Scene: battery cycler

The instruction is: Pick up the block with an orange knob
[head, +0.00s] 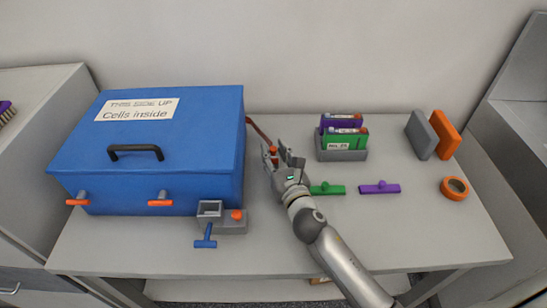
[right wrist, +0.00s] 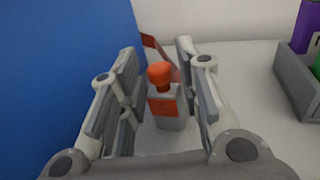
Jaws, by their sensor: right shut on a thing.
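A grey block with an orange knob (right wrist: 168,118) stands upright between the two fingers of my right gripper (right wrist: 157,58) in the right wrist view. In the head view the right gripper (head: 281,160) is just right of the blue box, shut on this block, and the orange knob (head: 273,151) shows between the fingers. I cannot tell whether the block is touching the table. A second, low grey piece with an orange knob (head: 236,216) lies in front of the blue box. My left gripper is not in view.
The large blue box (head: 200,150) stands close to the left of the right gripper. A grey holder (head: 343,155) with purple and green packs is to the right. Green (head: 328,189) and purple (head: 380,188) handled pieces and an orange ring (head: 455,188) lie nearby. The front right table is clear.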

